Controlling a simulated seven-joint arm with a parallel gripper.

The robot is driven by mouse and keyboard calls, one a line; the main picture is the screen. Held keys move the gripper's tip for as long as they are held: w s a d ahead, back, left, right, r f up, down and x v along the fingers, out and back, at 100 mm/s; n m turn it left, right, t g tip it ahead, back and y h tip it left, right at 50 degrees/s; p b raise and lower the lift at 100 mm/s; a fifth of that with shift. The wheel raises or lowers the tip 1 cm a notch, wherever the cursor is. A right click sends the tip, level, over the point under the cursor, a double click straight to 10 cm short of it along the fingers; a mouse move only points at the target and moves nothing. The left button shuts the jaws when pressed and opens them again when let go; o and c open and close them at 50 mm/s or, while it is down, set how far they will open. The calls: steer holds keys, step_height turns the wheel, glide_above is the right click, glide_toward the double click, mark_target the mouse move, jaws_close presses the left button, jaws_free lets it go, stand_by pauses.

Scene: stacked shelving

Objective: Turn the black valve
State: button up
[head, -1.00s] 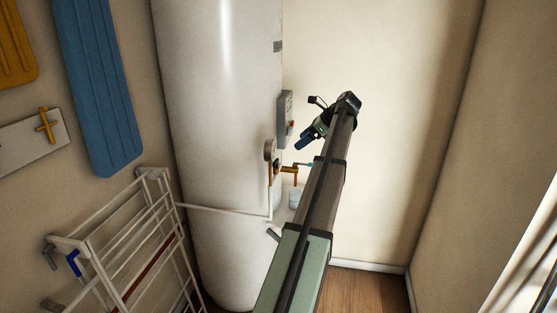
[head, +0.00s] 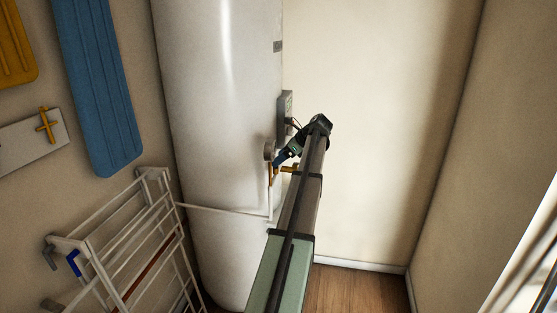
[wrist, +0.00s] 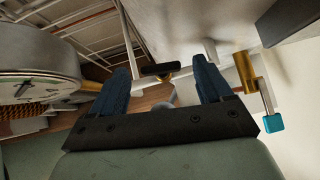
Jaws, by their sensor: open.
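The black valve handle (wrist: 160,69) shows in the wrist view as a short dark bar on a brass stem, in the gap between my fingers as seen from the wrist. I cannot tell how far beyond the fingertips it is; no contact is visible. In the head view I cannot make it out, and my arm covers that area. My gripper (wrist: 162,76) has two blue fingers spread wide with nothing held. In the head view my gripper (head: 279,160) is at the right side of the white tank (head: 215,130), close to the pipe fittings.
A round gauge (wrist: 38,85) is close on the left in the wrist view. A brass fitting (wrist: 245,72) with a cyan handle (wrist: 271,123) is right of my right finger. A white drying rack (head: 125,235) stands left of the tank. The right wall side is free.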

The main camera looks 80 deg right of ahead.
steer(key=shift+x, duration=0.85)
steer(key=shift+c, duration=0.4)
steer(key=c, duration=1)
steer(key=shift+o, duration=0.2)
steer(key=shift+d+n+y, duration=0.2)
steer(key=shift+n+y, duration=0.1)
steer(key=shift+n, duration=0.1)
steer(key=shift+n+y, duration=0.3)
steer(key=shift+n, duration=0.1)
steer(key=o, duration=1)
steer(key=shift+a, duration=0.1)
steer(key=shift+o, duration=0.2)
steer(key=shift+r, duration=0.1)
steer(key=v, duration=1.3)
steer(key=shift+s+r, duration=0.25)
steer(key=shift+s, duration=0.05)
